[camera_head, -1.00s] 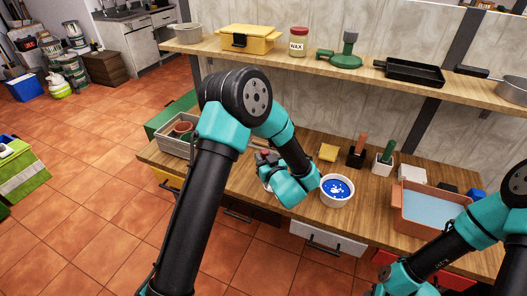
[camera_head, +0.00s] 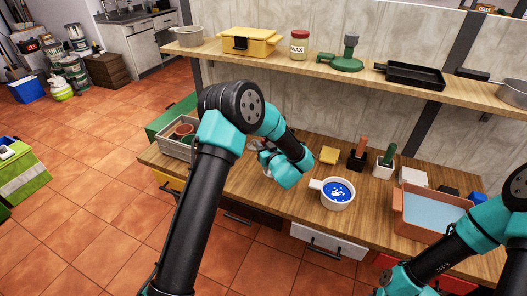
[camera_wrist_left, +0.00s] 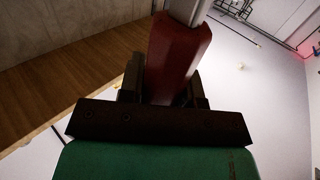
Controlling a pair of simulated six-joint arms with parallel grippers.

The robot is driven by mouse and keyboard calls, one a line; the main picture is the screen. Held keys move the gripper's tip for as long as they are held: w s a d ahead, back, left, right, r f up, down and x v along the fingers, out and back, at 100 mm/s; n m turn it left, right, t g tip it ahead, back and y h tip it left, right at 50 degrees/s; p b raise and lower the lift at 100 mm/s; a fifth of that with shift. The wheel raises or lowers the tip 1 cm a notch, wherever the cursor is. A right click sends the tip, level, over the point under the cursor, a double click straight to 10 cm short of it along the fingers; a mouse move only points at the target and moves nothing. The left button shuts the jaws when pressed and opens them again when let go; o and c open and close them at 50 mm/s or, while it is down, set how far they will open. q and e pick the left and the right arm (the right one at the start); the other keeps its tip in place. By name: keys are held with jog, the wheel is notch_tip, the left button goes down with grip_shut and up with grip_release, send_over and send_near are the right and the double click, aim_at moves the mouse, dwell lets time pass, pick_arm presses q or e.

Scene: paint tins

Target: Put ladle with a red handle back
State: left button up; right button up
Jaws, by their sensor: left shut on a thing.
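My left gripper (camera_wrist_left: 165,95) is shut on a red handle (camera_wrist_left: 178,50) in the left wrist view. A pale metal shaft (camera_wrist_left: 188,8) extends from the handle past the top edge of that view, so the ladle's bowl is out of sight there. In the head view my left gripper (camera_head: 262,147) is over the left part of the bench, mostly behind my own arm, and the ladle cannot be made out. My right arm shows at the lower right of the head view, but its gripper is not visible.
A white pot (camera_head: 338,205) with blue paint stands on the bench (camera_head: 290,212). Behind it are a yellow block (camera_head: 329,154), a black holder (camera_head: 357,159) with a reddish-brown handle and a white holder (camera_head: 382,168) with a green handle. A grey bin (camera_head: 172,150) stands left, an orange tray (camera_head: 398,218) right.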

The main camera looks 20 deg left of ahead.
pick_arm(q)
jog(key=shift+s+f, duration=0.1)
jog(key=shift+f, duration=1.5)
jog(key=o, duration=0.9)
jog(key=shift+o, duration=0.2)
jog(key=shift+f, duration=0.1)
jog(key=v, duration=1.7)
jog(key=shift+s+r, duration=0.25)
jog(key=shift+s, duration=0.1)
